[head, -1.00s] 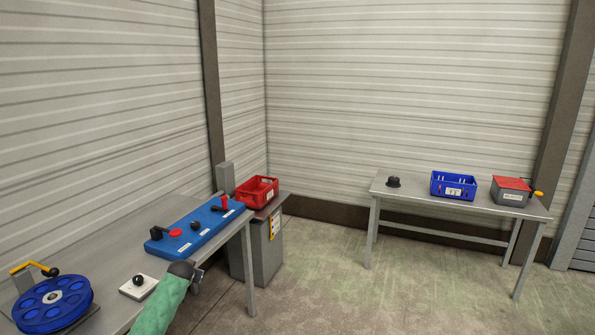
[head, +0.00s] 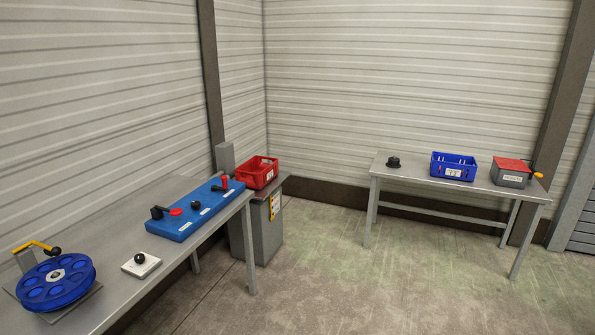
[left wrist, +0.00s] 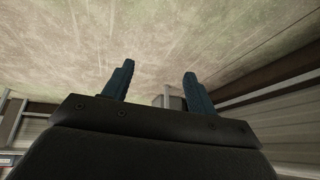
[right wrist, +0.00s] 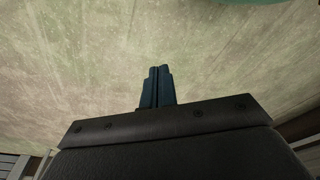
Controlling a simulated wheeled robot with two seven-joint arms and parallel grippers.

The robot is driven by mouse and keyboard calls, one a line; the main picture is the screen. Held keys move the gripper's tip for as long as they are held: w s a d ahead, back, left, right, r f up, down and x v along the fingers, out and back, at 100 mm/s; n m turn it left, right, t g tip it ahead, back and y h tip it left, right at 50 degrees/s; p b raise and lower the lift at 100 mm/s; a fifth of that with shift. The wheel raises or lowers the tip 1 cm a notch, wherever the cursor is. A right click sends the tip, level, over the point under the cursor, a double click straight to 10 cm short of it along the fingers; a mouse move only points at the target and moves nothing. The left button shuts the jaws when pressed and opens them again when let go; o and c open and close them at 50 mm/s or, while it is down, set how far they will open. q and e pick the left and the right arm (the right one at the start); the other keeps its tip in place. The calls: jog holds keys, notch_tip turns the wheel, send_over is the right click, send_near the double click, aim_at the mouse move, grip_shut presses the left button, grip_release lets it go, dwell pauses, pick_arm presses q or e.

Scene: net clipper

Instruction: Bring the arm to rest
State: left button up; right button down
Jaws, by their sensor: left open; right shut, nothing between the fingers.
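My left gripper (left wrist: 158,88) shows in the left wrist view with its two dark blue fingers wide apart and nothing between them, over bare floor. My right gripper (right wrist: 158,72) shows in the right wrist view with its fingers together and nothing held, also over bare floor. Neither arm shows in the head view. A green rounded part shows at the top right edge of the right wrist view.
The left workbench (head: 215,222) carries a blue wheel (head: 57,283), a white plate with a black knob (head: 141,264) and a blue panel (head: 197,210). A red crate (head: 258,172) stands behind. The far table (head: 400,177) holds a blue crate (head: 453,167) and a grey box (head: 510,175). The floor between is clear.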

pick_arm(q)
jog(key=s+d+f+g, duration=0.1)
jog(key=s+f, duration=0.3)
jog(key=s, duration=0.7)
jog(key=s+d+f+g, duration=0.1)
jog(key=s+f, duration=0.4)
jog(key=s, duration=0.6)
jog(key=s+d+f+g, duration=0.2)
jog(key=s+f, duration=0.2)
jog(key=s, duration=0.6)
jog(key=shift+s+d+f+h, duration=0.2)
jog(key=shift+s+h, duration=0.1)
jog(key=shift+s, duration=0.1)
